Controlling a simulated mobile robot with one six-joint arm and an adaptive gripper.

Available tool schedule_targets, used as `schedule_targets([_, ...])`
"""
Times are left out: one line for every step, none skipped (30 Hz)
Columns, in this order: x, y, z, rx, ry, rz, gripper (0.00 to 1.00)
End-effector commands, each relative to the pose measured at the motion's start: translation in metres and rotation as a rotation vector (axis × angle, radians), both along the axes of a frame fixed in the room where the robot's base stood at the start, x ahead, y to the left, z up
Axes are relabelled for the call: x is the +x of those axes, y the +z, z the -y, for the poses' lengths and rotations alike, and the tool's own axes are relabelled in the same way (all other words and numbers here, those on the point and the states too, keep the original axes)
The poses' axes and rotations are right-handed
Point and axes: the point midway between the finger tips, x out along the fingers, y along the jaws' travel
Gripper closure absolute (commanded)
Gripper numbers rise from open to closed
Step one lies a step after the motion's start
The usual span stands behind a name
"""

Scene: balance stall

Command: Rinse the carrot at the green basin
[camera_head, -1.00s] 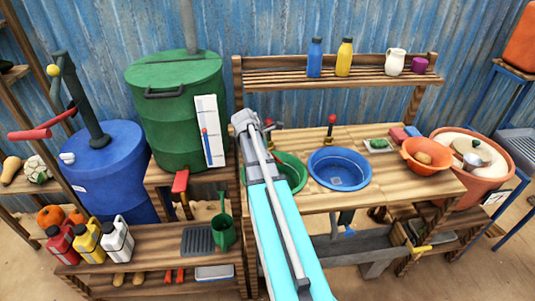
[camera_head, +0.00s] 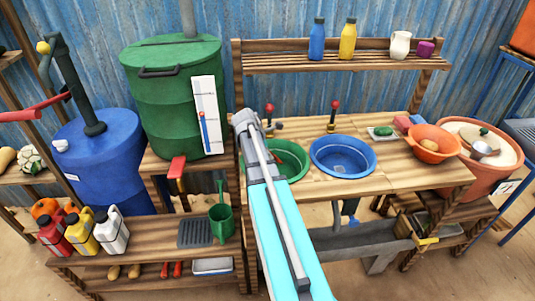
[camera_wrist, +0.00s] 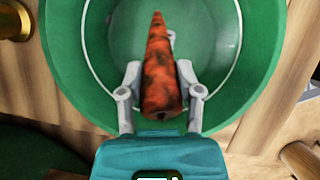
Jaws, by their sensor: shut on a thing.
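In the wrist view my gripper (camera_wrist: 165,88) is shut on an orange carrot (camera_wrist: 162,70) with dark dirt patches. The carrot's narrow end points up the picture, away from my wrist. Behind it in this view lies the inside of the green basin (camera_wrist: 78,62); how high the carrot is above its bottom I cannot tell. In the head view the green basin (camera_head: 292,158) sits in the wooden counter, left of the blue basin, partly covered by my arm.
A blue basin (camera_head: 342,158) is right of the green one. Red-handled taps (camera_head: 334,112) stand behind the basins. An orange bowl (camera_head: 432,147) is further right.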

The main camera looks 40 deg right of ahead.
Motion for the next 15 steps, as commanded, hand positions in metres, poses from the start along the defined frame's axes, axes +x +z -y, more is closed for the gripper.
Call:
schedule_targets([0.0,-0.007,0.0,0.0,0.0,0.0,1.0])
schedule_targets([0.0,-0.01,0.0,0.0,0.0,0.0,1.0])
schedule_targets([0.0,-0.012,0.0,0.0,0.0,0.0,1.0])
schedule_targets([0.0,-0.014,0.0,0.0,0.0,0.0,1.0])
schedule_targets([0.0,-0.017,0.0,0.0,0.0,0.0,1.0])
schedule_targets([0.0,-0.019,0.0,0.0,0.0,0.0,1.0])
schedule_targets([0.0,-0.021,0.0,0.0,-0.001,0.0,1.0])
schedule_targets([0.0,-0.024,0.0,0.0,-0.001,0.0,1.0])
schedule_targets([0.0,-0.026,0.0,0.0,-0.001,0.0,1.0])
schedule_targets([0.0,-0.028,0.001,0.0,-0.001,0.0,1.0])
schedule_targets([0.0,-0.031,0.001,0.0,-0.001,0.0,1.0])
schedule_targets([0.0,-0.033,0.001,0.0,-0.001,0.0,1.0])
schedule_targets([0.0,-0.035,0.001,0.0,-0.001,0.0,1.0])
schedule_targets([0.0,-0.038,0.001,0.0,-0.001,0.0,1.0])
schedule_targets([0.0,-0.04,0.001,0.0,-0.001,0.0,1.0])
